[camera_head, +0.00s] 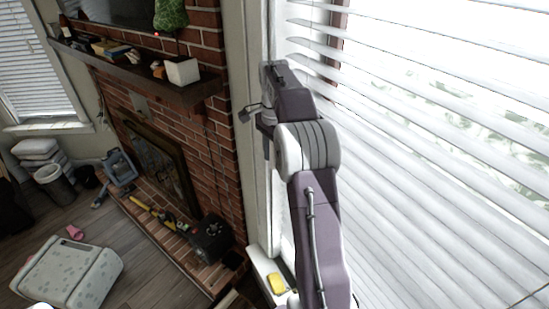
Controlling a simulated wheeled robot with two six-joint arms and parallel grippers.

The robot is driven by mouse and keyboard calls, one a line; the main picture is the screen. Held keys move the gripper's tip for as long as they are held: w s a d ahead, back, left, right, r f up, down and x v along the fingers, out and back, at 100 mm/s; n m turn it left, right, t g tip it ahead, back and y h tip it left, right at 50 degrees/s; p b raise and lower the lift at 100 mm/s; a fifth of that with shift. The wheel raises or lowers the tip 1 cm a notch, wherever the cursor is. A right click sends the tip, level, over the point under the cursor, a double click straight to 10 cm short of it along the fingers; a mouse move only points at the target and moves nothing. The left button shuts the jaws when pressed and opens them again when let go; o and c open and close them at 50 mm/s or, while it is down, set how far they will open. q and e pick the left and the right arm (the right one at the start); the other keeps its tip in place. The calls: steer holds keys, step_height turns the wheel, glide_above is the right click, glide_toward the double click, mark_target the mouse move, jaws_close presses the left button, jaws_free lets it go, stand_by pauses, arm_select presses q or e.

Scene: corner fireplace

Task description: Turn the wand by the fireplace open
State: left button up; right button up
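The window blind (440,150) fills the right side of the view. Its white slats are tilted, and some greenery shows through gaps between them. My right arm reaches up from the bottom centre to the left edge of this window. My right gripper (256,122) is at the window frame beside the brick fireplace (222,150). Its dark finger parts point left and down, and whether they are open or shut is unclear. I cannot make out the wand; my gripper and arm hide that edge of the blind. My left gripper is not in view.
A yellow object (276,283) lies on the sill. A dark box (211,238) stands on the hearth. A grey-white storage box (68,272) is on the floor.

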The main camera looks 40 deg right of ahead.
steer(key=shift+a+f, duration=0.1)
steer(key=shift+r, duration=3.75)
steer(key=shift+s, duration=0.1)
